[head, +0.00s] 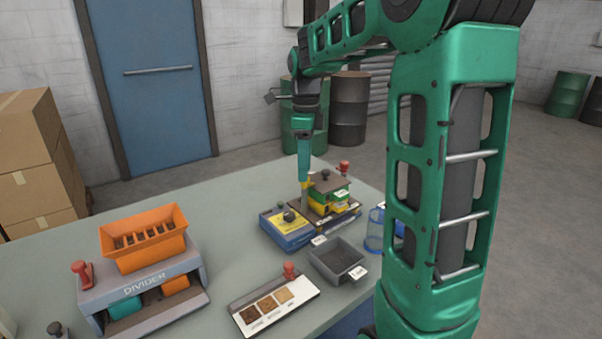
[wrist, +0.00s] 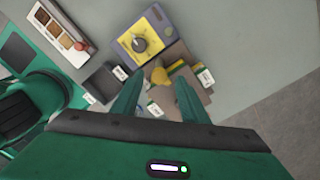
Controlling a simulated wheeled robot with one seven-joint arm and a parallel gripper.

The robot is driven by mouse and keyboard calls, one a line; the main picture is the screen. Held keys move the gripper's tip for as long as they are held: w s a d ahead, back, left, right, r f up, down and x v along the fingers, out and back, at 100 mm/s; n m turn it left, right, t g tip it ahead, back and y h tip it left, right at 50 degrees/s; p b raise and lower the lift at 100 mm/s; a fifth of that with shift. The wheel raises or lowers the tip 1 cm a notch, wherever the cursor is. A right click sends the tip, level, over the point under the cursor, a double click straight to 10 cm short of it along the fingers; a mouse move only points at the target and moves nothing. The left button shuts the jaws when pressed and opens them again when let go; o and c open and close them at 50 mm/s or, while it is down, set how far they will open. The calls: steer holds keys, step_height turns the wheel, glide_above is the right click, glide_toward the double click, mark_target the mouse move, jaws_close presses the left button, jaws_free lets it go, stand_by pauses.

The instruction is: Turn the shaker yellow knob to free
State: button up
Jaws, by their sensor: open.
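The shaker (head: 336,211) is a stack of green and yellow trays with a brown top plate, on a brown base at the back right of the table. Its yellow knob (wrist: 160,76) shows in the wrist view, with a yellow arm running to the right. In the head view a bit of yellow (head: 306,185) shows right by my fingertips. My gripper (wrist: 157,92) is open, its two fingers pointing down over the shaker, with the knob just beyond the gap between the tips. I cannot tell whether they touch it. The knob's marks are too small to read.
A blue box with a yellow panel and black dial (head: 289,216) stands close left of the shaker. A dark grey bin (head: 337,262), a sample board (head: 274,304) and the divider with its orange hopper (head: 144,239) stand nearer. The table's back left is clear.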

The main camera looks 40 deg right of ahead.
steer(key=shift+f, duration=1)
jaws_close()
